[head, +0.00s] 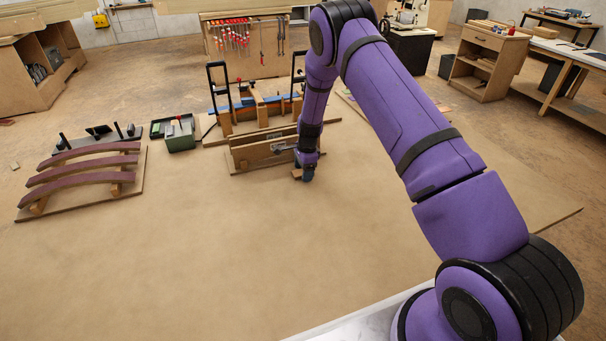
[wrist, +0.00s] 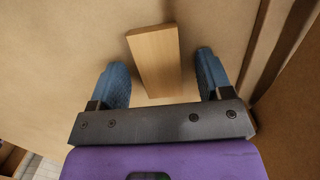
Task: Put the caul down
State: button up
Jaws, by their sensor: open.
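The caul looks to be the small pale wooden block (wrist: 155,60) in the wrist view. It lies between the two blue fingers of my gripper (wrist: 162,62), with a gap on both sides, and appears to rest on the tan table. My gripper is open, and neither finger touches the block. In the head view my gripper (head: 307,174) points down at the table, and a bit of the block (head: 296,174) shows at its left. Part of the block is hidden behind my gripper there.
A wooden form (head: 262,152) stands just behind my gripper. A clamping fixture (head: 250,108) with black handles is beyond it. A rack of curved reddish strips (head: 85,165) and a green box (head: 180,140) are at left. The front of the table (head: 200,260) is clear.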

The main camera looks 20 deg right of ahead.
jog(key=c, duration=1.1)
jog(key=shift+r, duration=0.2)
